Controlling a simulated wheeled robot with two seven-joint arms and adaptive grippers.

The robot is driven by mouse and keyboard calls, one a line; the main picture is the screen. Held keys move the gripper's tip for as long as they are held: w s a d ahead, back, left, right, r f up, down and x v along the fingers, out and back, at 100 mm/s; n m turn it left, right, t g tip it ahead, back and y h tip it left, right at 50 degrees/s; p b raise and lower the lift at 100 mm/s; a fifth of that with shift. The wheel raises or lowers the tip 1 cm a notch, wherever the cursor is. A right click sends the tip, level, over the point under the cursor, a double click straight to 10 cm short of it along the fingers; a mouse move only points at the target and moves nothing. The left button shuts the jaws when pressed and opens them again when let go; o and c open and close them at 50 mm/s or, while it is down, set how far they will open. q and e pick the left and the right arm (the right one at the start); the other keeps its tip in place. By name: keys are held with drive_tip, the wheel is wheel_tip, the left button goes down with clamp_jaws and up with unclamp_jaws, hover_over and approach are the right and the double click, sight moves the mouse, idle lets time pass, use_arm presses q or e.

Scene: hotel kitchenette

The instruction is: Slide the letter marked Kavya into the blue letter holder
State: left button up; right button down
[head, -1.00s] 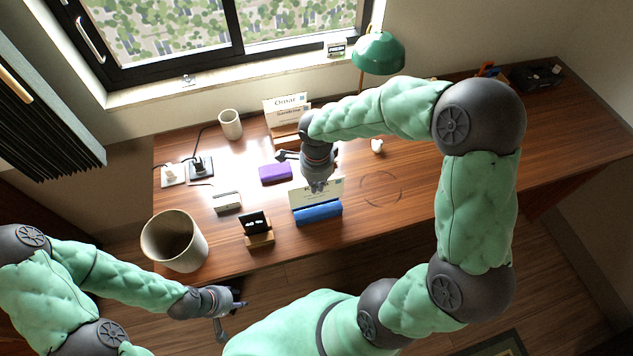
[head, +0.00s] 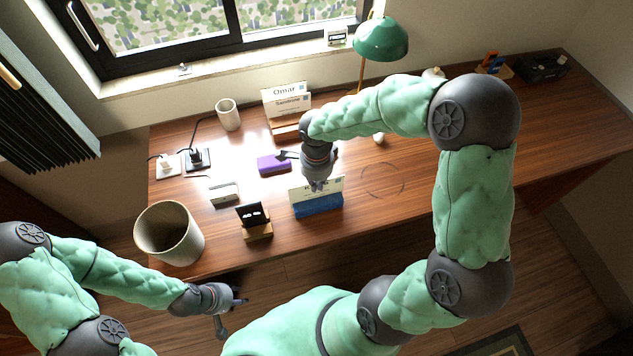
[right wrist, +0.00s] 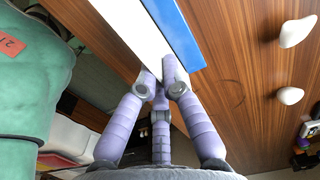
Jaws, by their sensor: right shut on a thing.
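A white letter (head: 332,186) stands upright at the blue letter holder (head: 318,208) near the front of the desk. My right gripper (head: 318,186) is shut on its upper edge from above. The gripper covers much of the writing, so I cannot read the name. In the right wrist view, the fingers (right wrist: 164,80) pinch the white letter (right wrist: 122,30), which lies close along the blue holder (right wrist: 176,30). I cannot tell how deep the letter sits in the holder. My left gripper (head: 232,311) is open and empty, in front of the desk.
A wooden holder with cards, one reading Omar (head: 286,98), stands behind. A purple box (head: 273,164), a small white-topped block (head: 224,193) and a dark stand on wood (head: 254,222) are to the left. A beige bin (head: 170,233) is at front left. Desk right of the holder is clear.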

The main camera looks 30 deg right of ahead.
idle(0.4)
drive_tip(key=c, duration=1.3)
unclamp_jaws()
drive_tip(key=shift+r, duration=0.1)
wheel_tip(320, 180, up, 12)
drive_tip(key=shift+f, duration=0.1)
